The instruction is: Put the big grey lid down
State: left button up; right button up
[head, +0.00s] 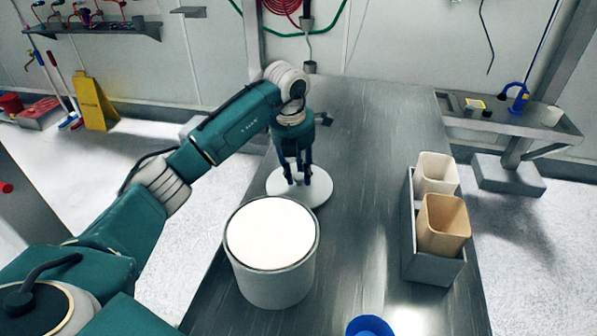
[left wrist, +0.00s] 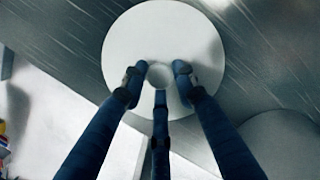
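The big grey lid (head: 313,194), a pale round disc, appears to lie flat on the metal table behind the large round container. Its small round knob (left wrist: 160,75) shows at the centre of the lid (left wrist: 160,38) in the left wrist view. My left gripper (head: 297,180) points down over the lid. In the left wrist view its three dark fingers (left wrist: 158,82) stand around the knob, with small gaps showing at the sides, so it looks open. My right gripper is out of view.
The large grey container (head: 272,287), full of white powder, stands uncovered in front of the lid. A grey bin (head: 431,268) with a white cup (head: 436,172) and a tan cup (head: 443,224) stands at right. A blue round thing (head: 370,326) shows at the bottom edge. The table (head: 375,130) behind is clear.

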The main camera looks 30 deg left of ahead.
aim_at(294, 189)
pick_arm(q)
jog(key=shift+o, duration=0.9)
jog(key=shift+r, duration=0.3)
notch_tip(294, 189, up, 12)
jog(key=s+b, duration=0.1)
jog(key=shift+s+a+f, duration=0.15)
jog(key=shift+s+f, duration=0.05)
jog(key=shift+s, duration=0.2)
